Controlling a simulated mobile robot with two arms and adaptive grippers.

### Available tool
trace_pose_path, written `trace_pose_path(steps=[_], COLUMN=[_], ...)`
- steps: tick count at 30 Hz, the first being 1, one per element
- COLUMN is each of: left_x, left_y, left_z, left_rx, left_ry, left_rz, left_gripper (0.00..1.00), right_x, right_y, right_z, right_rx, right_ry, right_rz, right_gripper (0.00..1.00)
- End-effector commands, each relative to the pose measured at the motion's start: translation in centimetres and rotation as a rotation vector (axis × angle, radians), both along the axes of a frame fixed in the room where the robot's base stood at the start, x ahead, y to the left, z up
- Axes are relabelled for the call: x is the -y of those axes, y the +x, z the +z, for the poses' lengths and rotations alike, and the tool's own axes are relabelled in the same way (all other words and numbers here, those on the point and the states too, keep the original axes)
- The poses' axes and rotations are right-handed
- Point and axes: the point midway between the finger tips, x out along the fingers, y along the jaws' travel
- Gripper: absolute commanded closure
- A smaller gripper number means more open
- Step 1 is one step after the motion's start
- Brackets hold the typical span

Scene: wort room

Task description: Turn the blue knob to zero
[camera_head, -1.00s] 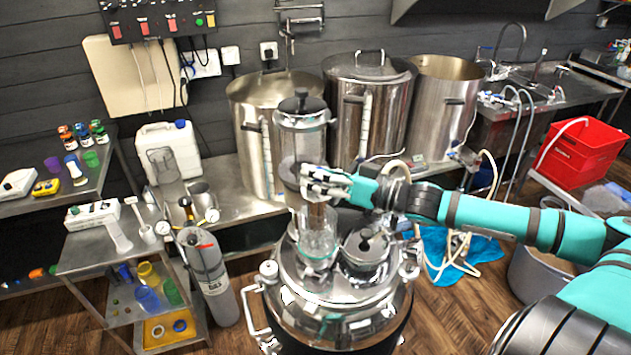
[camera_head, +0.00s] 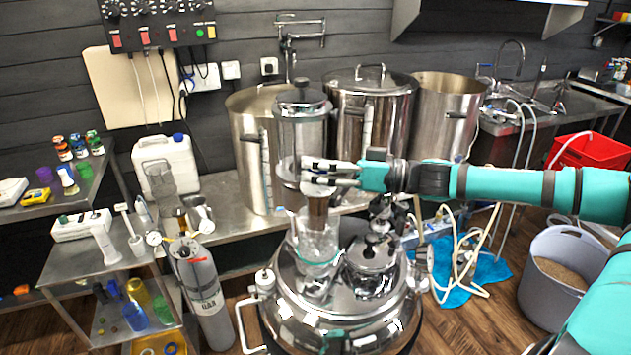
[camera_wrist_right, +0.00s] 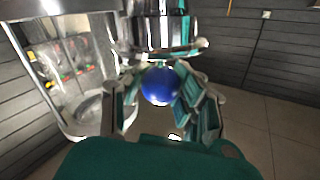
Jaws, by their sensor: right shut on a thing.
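The blue knob (camera_wrist_right: 161,86) shows in the right wrist view as a round, glossy blue ball. It sits between the fingers of my right gripper (camera_wrist_right: 160,98), which are shut on it. No scale or zero mark is readable. My left gripper is not in view.
Large steel pots (camera_head: 370,108) stand on the bench behind my gripper. A grey gas cylinder (camera_head: 203,295) and a cart with bottles and cups (camera_head: 85,262) are at the left. A grey tub (camera_head: 548,295) and a red crate (camera_head: 590,152) are at the right.

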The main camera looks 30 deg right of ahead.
Motion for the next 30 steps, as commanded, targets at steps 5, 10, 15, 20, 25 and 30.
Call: trace_pose_path(steps=[5, 10, 15, 20, 25, 30], left_x=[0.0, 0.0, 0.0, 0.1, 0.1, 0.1], left_y=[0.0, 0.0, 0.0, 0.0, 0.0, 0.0], left_z=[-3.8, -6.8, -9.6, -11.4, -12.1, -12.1], left_rx=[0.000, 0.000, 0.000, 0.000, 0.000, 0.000], left_ry=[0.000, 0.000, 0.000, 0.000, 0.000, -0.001], left_rz=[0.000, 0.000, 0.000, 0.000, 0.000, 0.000], left_gripper=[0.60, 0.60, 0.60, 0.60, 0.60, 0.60], right_x=[0.1, 0.1, 0.0, 0.0, 0.0, 0.0], right_y=[0.0, 0.1, 0.1, 0.2, 0.2, 0.2], right_z=[-1.3, -1.4, -1.4, -1.2, -0.7, -0.5], right_rx=[-0.005, -0.007, -0.008, -0.012, -0.013, -0.011], right_ry=[-0.007, -0.007, -0.008, -0.007, -0.006, -0.005], right_rz=[0.060, 0.133, 0.232, 0.360, 0.513, 0.642], right_gripper=[1.00, 1.00, 1.00, 1.00, 1.00, 1.00])
